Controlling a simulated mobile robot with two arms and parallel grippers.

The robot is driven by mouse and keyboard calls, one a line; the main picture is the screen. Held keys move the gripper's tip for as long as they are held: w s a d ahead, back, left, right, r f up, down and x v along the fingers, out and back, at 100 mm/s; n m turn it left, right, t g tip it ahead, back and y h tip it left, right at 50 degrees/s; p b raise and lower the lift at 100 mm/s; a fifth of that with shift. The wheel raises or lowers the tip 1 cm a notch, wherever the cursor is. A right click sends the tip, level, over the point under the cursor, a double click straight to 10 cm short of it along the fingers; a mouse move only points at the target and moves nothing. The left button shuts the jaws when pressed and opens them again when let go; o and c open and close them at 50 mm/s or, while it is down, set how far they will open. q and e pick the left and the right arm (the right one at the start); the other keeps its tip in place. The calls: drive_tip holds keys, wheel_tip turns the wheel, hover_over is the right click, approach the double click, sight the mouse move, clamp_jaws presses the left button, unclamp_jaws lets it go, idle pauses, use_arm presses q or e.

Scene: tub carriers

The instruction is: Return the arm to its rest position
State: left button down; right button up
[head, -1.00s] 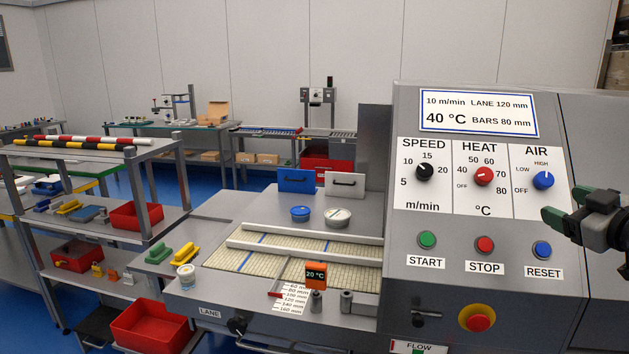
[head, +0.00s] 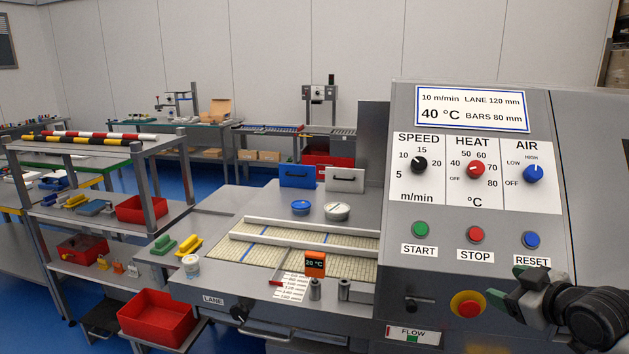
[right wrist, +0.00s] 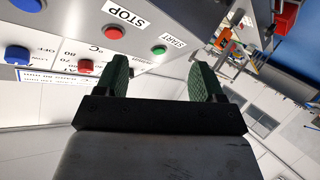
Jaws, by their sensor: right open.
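My right gripper (head: 512,291) is at the lower right of the head view, in front of the control panel (head: 408,255), below the blue RESET button (head: 531,239). It is open with nothing between its green-padded fingers. In the right wrist view the open gripper (right wrist: 154,82) shows both fingers apart and empty, with the panel's buttons beyond, among them the red STOP button (right wrist: 114,32) and the green START button (right wrist: 159,50). My left gripper is not in view.
A red and yellow emergency stop (head: 467,304) sits left of my right gripper. The conveyor lane (head: 300,247) with two white rails lies left of the panel. A shelf cart with a red bin (head: 155,316) stands farther left. Blue floor is free between the benches.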

drive_tip(key=s+a+f+m+g, duration=0.1)
drive_tip(key=s+a+f+g, duration=0.1)
drive_tip(key=s+a+f, duration=0.55)
drive_tip(key=s+a+f+g, duration=0.3)
drive_tip(key=s+a+f, duration=0.15)
drive_tip(key=f, duration=0.65)
drive_tip(key=s+a+f+m+g+h, duration=0.2)
drive_tip(key=s+f+m, duration=0.1)
drive_tip(key=s, duration=0.7)
drive_tip(key=s+a+f+m+g+h, duration=0.1)
drive_tip(key=s+a+f+m+g, duration=0.15)
drive_tip(key=s, duration=0.75)
wheel_tip(320, 180, down, 27)
drive_tip(key=s+g, duration=0.1)
drive_tip(key=g, duration=0.1)
drive_tip(key=s+d+f, duration=0.1)
drive_tip(key=s+f, duration=0.7)
drive_tip(key=s+d+f+n+b, duration=0.1)
drive_tip(key=s+d+f, duration=0.1)
drive_tip(key=s+f, duration=0.6)
drive_tip(key=shift+s+d+f+g+h, duration=0.15)
drive_tip(key=shift+s+d+g+h, duration=0.05)
drive_tip(key=shift+d+g+h, duration=0.15)
